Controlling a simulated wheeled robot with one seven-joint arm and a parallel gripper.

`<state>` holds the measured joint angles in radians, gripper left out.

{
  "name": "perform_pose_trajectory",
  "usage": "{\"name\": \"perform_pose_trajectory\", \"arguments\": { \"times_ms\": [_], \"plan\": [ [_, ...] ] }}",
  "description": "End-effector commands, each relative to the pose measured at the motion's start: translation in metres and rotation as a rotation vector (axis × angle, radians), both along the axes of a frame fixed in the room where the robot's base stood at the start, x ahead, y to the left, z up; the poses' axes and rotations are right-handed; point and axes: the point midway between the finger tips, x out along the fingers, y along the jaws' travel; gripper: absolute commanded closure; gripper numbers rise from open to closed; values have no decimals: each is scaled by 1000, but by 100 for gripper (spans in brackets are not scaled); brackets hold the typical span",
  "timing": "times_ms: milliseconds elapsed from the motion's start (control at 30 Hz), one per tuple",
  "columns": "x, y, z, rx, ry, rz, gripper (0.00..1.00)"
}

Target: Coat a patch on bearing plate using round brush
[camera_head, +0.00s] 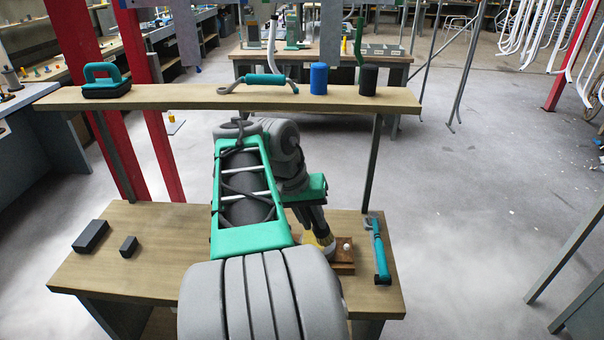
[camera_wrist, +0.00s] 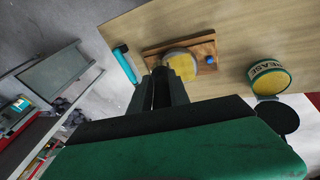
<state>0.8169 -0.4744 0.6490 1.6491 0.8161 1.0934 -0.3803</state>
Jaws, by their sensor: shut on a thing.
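The brown bearing plate (camera_head: 343,269) lies on the workbench, and it also shows in the wrist view (camera_wrist: 206,44). My gripper (camera_head: 317,222) is above its left part, pointing down. It is shut on the round brush (camera_head: 329,247), whose tan bristle end is at or just over the plate; contact is unclear. In the wrist view my gripper's dark fingers (camera_wrist: 161,82) point at the plate, with a round yellow-and-beige shape at their tips. Whether the yellow is on the brush or the plate is unclear. A grease tin (camera_wrist: 268,78) with yellow contents stands beside the plate.
A small pale knob (camera_head: 347,246) is on the plate. A teal-handled tool (camera_head: 380,252) lies right of it. Two dark blocks (camera_head: 91,236) lie at left. A raised shelf (camera_head: 190,98) behind carries a blue cylinder (camera_head: 319,79) and other items.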

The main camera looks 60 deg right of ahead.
Motion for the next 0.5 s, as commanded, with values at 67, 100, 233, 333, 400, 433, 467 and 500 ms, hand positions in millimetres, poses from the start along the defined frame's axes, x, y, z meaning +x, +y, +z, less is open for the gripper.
{"name": "perform_pose_trajectory", "arguments": {
  "times_ms": [67, 100, 233, 333, 400, 433, 467, 500],
  "plan": [
    [1, 0, 13, 0, -1, 2, 100],
    [2, 1, 16, -1, -1, 4, 100],
    [3, 1, 27, -1, -1, 7, 100],
    [3, 1, 31, -1, -1, 8, 100],
    [3, 1, 33, 0, 0, 9, 100],
    [3, 2, 33, 0, 0, 9, 100],
    [3, 2, 33, 0, 0, 9, 100],
    [3, 2, 33, 0, 0, 9, 100]
  ]
}}
